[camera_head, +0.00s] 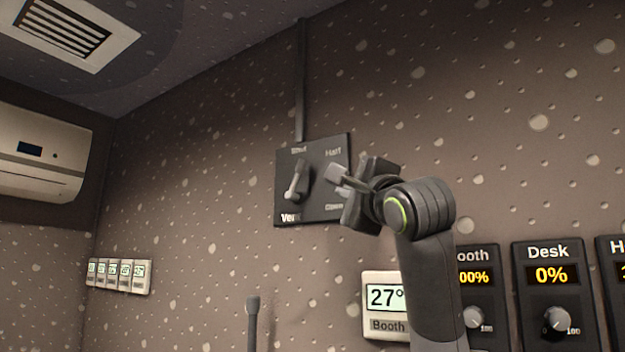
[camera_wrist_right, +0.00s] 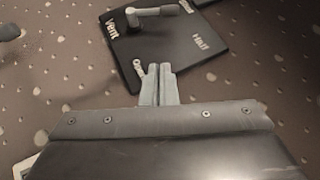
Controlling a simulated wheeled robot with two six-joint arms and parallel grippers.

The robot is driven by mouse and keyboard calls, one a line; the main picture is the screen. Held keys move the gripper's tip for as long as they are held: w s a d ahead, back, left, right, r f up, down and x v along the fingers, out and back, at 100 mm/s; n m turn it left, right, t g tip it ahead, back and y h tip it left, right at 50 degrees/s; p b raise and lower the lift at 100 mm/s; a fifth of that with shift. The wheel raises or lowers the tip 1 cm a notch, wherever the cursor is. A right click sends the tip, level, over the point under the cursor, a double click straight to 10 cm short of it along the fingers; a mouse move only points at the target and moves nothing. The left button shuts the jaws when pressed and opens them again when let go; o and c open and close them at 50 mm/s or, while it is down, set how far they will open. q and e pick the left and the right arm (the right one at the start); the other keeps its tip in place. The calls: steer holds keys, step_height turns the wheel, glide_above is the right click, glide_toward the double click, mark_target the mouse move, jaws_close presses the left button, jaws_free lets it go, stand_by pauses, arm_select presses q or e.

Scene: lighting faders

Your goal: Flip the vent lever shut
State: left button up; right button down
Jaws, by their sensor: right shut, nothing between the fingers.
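The vent panel (camera_head: 317,190) is a dark plate on the wall, left of my right gripper in the head view. In the right wrist view the shut fingers (camera_wrist_right: 160,72) overlap the panel (camera_wrist_right: 165,45), and the lever (camera_wrist_right: 155,12) shows at the top edge.
A "27°" Booth display (camera_head: 384,297) and dimmer boxes with knobs, one marked Desk (camera_head: 551,290), are on the wall below and right. A dark upright rod (camera_head: 253,320) stands below the panel. Small displays (camera_head: 119,275) are far left. The wall left of the panel is clear.

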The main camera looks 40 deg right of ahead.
steer(key=p, duration=0.7)
glide_toward(298, 180)
steer(key=w+d+r, duration=0.2)
steer(key=d+r, duration=0.1)
steer(key=d, duration=0.2)
steer(key=shift+w+a+r+p, duration=0.35)
steer(key=shift+w+a+p, duration=0.2)
steer(key=shift+w, duration=0.2)
steer(key=shift+w+a+r+p, duration=0.4)
steer(key=shift+w+p, duration=0.15)
steer(key=shift+w, duration=0.2)
steer(key=shift+m, duration=0.3)
